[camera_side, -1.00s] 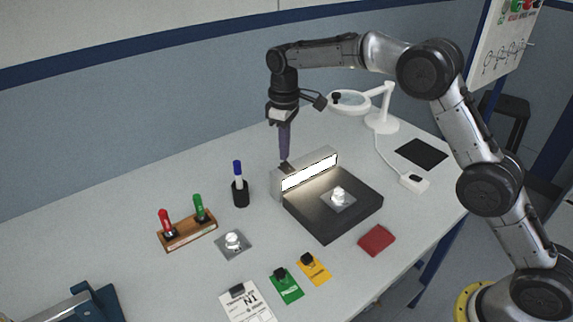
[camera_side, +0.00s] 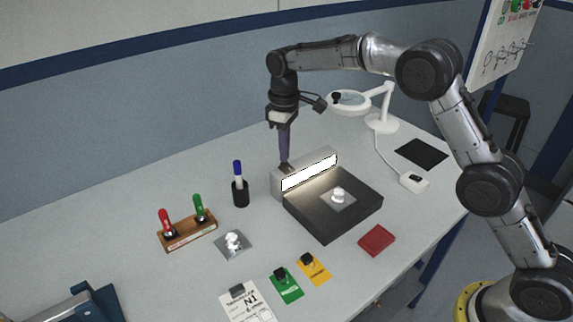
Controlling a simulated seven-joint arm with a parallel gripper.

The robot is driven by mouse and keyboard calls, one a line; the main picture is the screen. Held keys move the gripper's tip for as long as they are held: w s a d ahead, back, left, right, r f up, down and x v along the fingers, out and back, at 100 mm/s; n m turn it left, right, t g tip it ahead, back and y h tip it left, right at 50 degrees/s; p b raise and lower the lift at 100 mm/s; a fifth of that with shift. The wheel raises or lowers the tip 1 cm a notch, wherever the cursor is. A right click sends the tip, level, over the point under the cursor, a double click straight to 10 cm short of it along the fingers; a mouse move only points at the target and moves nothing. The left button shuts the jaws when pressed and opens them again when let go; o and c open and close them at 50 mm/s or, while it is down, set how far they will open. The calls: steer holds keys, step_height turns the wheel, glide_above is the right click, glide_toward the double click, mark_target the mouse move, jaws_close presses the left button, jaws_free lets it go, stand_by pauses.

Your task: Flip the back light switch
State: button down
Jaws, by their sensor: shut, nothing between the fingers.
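A lit light bar (camera_side: 309,173) stands at the back edge of a dark inspection base (camera_side: 333,219), and its white front panel glows. A small dark part on the bar's top left end, where my fingertips are, may be the switch; it is too small to tell. My gripper (camera_side: 285,165) is shut and empty, pointing straight down. Its tips are at the top left end of the bar; I cannot tell whether they touch it. A shiny machined housing (camera_side: 338,195) sits on a grey plate on the base.
A second housing (camera_side: 233,241) lies on a plate to the left. A blue marker in a black cup (camera_side: 240,193) stands left of the bar. A wooden holder (camera_side: 188,232), tags (camera_side: 286,285), a red pad (camera_side: 377,240) and a white magnifier lamp (camera_side: 380,118) stand around.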

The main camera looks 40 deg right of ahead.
steer(key=shift+f, duration=0.85)
stand_by(0.3)
steer(key=shift+r, duration=3.6)
